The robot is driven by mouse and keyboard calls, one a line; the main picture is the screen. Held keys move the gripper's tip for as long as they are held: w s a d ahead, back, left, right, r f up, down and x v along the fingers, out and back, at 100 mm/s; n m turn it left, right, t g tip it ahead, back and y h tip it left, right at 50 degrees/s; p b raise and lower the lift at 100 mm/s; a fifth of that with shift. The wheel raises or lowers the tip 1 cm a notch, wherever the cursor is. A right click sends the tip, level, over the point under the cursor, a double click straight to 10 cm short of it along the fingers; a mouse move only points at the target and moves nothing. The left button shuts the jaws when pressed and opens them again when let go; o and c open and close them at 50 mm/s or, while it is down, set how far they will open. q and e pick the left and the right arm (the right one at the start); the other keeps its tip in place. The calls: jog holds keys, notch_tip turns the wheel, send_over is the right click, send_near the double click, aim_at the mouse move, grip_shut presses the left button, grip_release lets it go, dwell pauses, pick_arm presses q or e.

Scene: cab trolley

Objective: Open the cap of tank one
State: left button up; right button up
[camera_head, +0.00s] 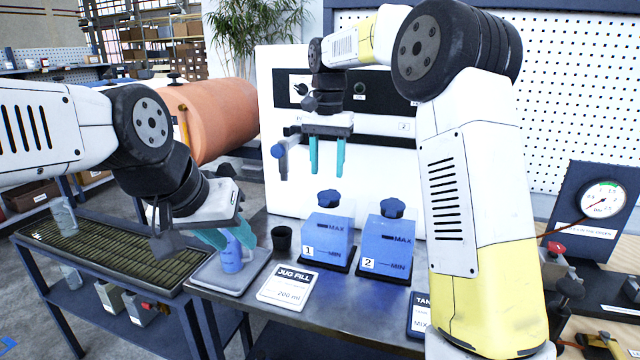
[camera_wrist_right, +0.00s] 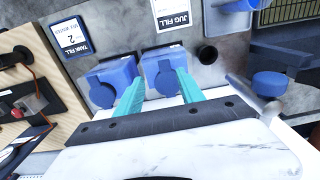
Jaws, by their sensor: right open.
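Tank one (camera_head: 327,240) is a blue box labelled 1, standing on a black base on the metal table. Its dark blue lobed cap (camera_head: 329,198) sits on top; in the right wrist view the cap (camera_wrist_right: 166,82) lies between my fingers' lines. My right gripper (camera_head: 328,157) is open and empty, pointing down above tank one with a gap to the cap. My left gripper (camera_head: 230,236) is at the blue jug (camera_head: 231,258), its teal fingers beside the jug's upper part. The arm hides part of this, so I cannot tell whether they grip it.
Tank two (camera_head: 384,250), with a similar cap (camera_head: 392,208), stands close right of tank one. A black cup (camera_head: 282,238) and a jug fill card (camera_head: 288,287) are to the left. The jug is at a grey tray (camera_head: 207,277). A white panel (camera_head: 270,130) rises behind.

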aim_at(324, 202)
jog(key=shift+w+a+f, duration=0.35)
jog(key=shift+w+f, duration=0.2)
jog(key=shift+w, duration=0.1)
notch_tip(324, 202, down, 7)
jog(key=shift+f, duration=0.1)
jog(key=shift+c, duration=0.3)
grip_shut()
dwell(0.9)
